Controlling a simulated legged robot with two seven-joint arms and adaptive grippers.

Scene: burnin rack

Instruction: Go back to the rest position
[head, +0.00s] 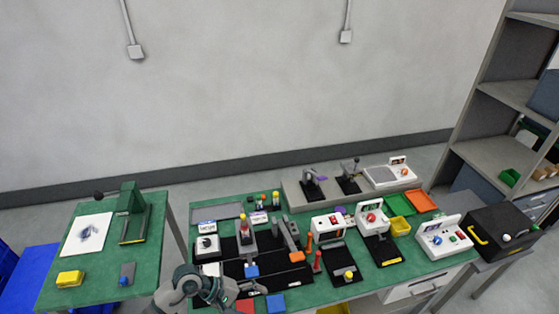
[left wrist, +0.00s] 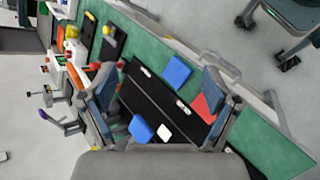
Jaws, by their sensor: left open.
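My left gripper (head: 250,290) is at the front edge of the green main bench (head: 205,260), low in the head view. In the left wrist view my left gripper (left wrist: 160,88) shows its two fingers wide apart with nothing held between them. Beyond the fingers lies a black fixture board (left wrist: 155,92), with a blue block (left wrist: 142,128) and a white piece (left wrist: 164,131) nearer the palm. A blue square (left wrist: 177,70) and a red square (left wrist: 205,105) lie on the bench near the right finger. My right gripper is in neither view.
White test units (head: 328,226), small fixtures and coloured trays (head: 400,204) crowd the bench. A smaller green table (head: 80,255) with a press (head: 130,213) stands at left. A black case (head: 500,232) and grey shelves (head: 505,95) stand at right. Air above the bench is clear.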

